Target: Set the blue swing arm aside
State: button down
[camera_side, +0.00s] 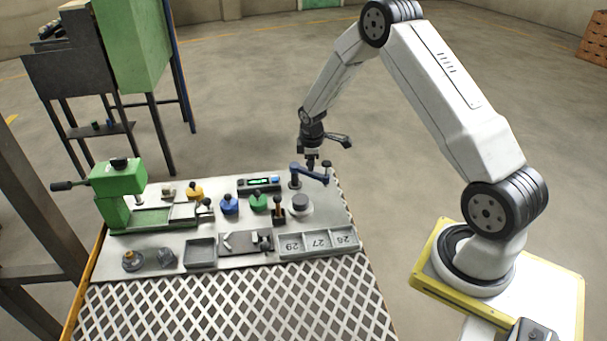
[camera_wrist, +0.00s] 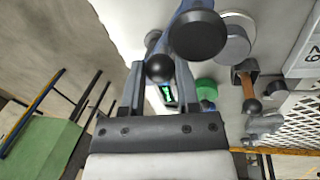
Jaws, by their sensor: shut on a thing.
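The blue swing arm (camera_side: 312,174) stands on a short post at the back right of the bench, its black-capped end out to the right. In the wrist view its blue bar (camera_wrist: 188,8) runs to a large black disc just right of the fingers. My gripper (camera_side: 311,166) points down at the swing arm. In the wrist view my gripper (camera_wrist: 160,75) has its two fingers closed around a dark ball knob (camera_wrist: 160,67), which looks like part of the swing arm. The exact contact is partly hidden.
A round grey piece (camera_side: 300,205) sits below the swing arm, with a brown-handled lever (camera_side: 279,208) and a green knob (camera_side: 258,202) to its left. A numbered tray (camera_side: 318,243) lies in front. The green press (camera_side: 118,178) stands far left.

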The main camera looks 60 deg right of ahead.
jog(key=shift+w+d+n+t+y, duration=0.2)
jog(key=shift+d+n, duration=0.5)
jog(key=shift+n, duration=0.65)
jog(key=shift+w+d+n+t+y, duration=0.15)
jog(key=shift+d+n, duration=0.5)
jog(key=shift+n, duration=0.7)
jog(key=shift+c, duration=1.7)
grip_release()
jog(key=v, duration=0.7)
jog(key=shift+r, duration=0.35)
